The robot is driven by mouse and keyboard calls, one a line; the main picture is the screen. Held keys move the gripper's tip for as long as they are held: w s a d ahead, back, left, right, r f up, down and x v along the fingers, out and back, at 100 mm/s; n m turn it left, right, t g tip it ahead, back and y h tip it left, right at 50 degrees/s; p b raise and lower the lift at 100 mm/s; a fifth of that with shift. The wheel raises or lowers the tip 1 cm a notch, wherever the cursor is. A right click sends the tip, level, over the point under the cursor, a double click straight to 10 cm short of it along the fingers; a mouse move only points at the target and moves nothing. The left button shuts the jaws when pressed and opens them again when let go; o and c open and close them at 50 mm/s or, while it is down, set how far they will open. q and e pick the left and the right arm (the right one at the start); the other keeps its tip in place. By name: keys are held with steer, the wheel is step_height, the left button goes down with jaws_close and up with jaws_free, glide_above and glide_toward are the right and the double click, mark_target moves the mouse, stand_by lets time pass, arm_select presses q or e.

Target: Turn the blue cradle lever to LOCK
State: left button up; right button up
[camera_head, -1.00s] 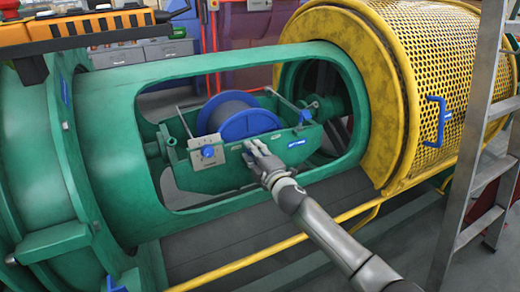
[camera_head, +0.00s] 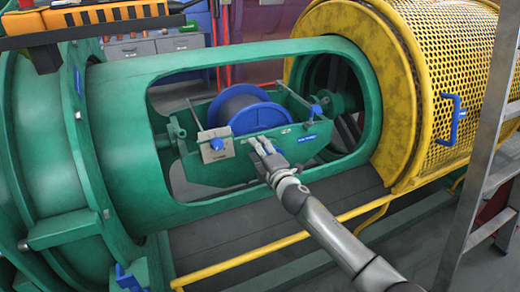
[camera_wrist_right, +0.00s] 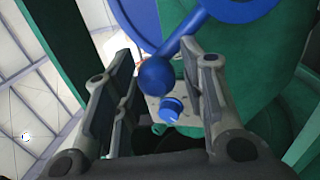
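The green cradle (camera_head: 215,172) sits in the window of the green tube and holds a blue-flanged spool (camera_head: 262,117). A grey plate with a blue knob (camera_head: 216,144) is on its front, left of my right gripper (camera_head: 262,147). In the right wrist view, a blue lever with a ball end (camera_wrist_right: 157,76) shows between the open fingers of my right gripper (camera_wrist_right: 160,95). I cannot tell whether they touch it. The blue knob also shows below the ball (camera_wrist_right: 171,110). In the head view I cannot make out the ball-ended lever. My left gripper is out of view.
The green tube's window rim (camera_head: 250,193) surrounds the cradle. A yellow perforated guard (camera_head: 450,50) with a blue handle (camera_head: 454,118) stands to the right, with a ladder (camera_head: 480,170) in front. A yellow rail (camera_head: 280,243) runs below.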

steer(key=shift+o, duration=0.3)
steer(key=shift+r, duration=0.1)
steer(key=shift+d, duration=0.1)
steer(key=v, duration=1.2)
